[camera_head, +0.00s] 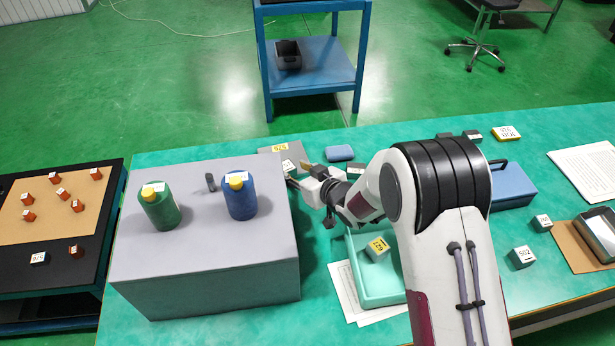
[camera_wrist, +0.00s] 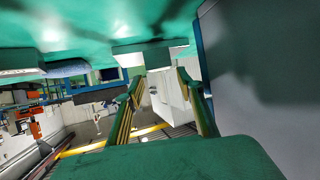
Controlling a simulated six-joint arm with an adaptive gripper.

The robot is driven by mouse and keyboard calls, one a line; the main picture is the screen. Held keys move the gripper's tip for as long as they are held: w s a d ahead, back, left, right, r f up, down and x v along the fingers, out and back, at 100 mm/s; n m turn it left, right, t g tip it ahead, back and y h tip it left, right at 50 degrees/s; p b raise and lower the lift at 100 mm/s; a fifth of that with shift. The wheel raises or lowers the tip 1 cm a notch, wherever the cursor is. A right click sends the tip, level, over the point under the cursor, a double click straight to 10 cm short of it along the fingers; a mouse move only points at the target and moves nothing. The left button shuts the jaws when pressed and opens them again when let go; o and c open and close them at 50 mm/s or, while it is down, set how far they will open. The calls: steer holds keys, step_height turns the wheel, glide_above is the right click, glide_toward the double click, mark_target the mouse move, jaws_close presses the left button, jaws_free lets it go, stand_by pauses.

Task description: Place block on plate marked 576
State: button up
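A small pale block (camera_wrist: 168,92) shows between the two green-edged fingers of my gripper (camera_wrist: 166,104) in the wrist view. The fingers look closed on its sides. In the head view my gripper (camera_head: 297,182) is beside the right rear edge of a large grey box, and a small block with a white label (camera_head: 289,166) shows at its tip. Behind it a flat grey plate (camera_head: 296,151) bears a yellow label, too small to read surely as 576. The block appears apart from the plate. The gripper partly hides the area beneath it.
The grey box (camera_head: 215,275) carries a green bottle (camera_head: 160,208), a blue bottle (camera_head: 240,200) and a small dark object. A teal tray (camera_head: 385,290) holds a yellow-labelled block (camera_head: 377,249). A blue block (camera_head: 339,153) lies right of the plate. Numbered blocks lie farther right.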

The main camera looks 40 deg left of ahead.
steer(key=shift+v, duration=2.95)
